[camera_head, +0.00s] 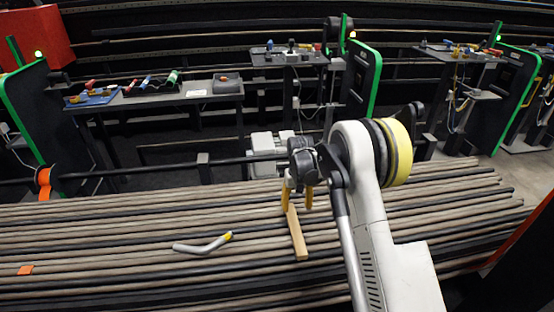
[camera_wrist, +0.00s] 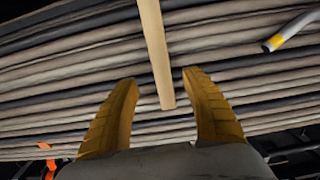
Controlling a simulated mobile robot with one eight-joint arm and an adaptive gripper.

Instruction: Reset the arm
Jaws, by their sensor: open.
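My gripper (camera_head: 298,200) hangs over the bed of long grey and black cables (camera_head: 130,235) in the head view. Its two yellow fingers also show in the wrist view (camera_wrist: 160,105), spread well apart. A light wooden bar (camera_head: 298,236) is just below and beside the fingers in the head view. In the wrist view the bar (camera_wrist: 155,50) runs from the top edge down to between the fingertips, with space on both sides. I cannot tell how high the fingers are above it. My white arm hides part of the cables.
A bent grey tube with a yellow end (camera_head: 205,245) lies on the cables to the left; its end also shows in the wrist view (camera_wrist: 285,35). Orange clips (camera_head: 44,180) sit at the left. Benches with small tools (camera_head: 150,95) and green-edged black panels (camera_head: 368,75) stand behind.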

